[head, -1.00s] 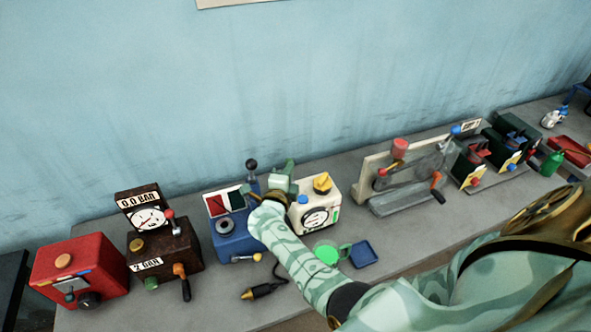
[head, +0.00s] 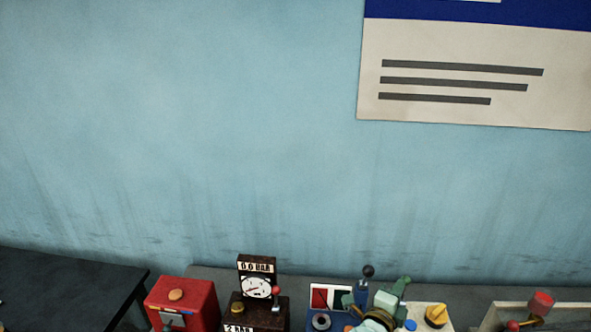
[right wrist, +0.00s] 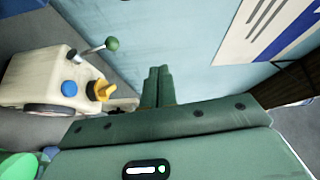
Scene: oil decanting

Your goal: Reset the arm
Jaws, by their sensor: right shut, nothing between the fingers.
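My right gripper (head: 401,287) is at the bottom of the head view, above the bench between the blue machine (head: 321,321) and the cream machine (head: 428,312). In the right wrist view its two green fingers (right wrist: 158,88) are together, with nothing between them. They point toward the blue wall. The cream machine, with its yellow knob (right wrist: 103,90) and blue button, is to their left in that view. My left gripper is not in view.
A red box (head: 182,300) and a brown gauge unit (head: 257,287) stand left along the bench. A black-knobbed lever (head: 368,271) rises close left of my right gripper. A dark table (head: 70,285) is at far left. The wall above is clear except for a poster (head: 470,75).

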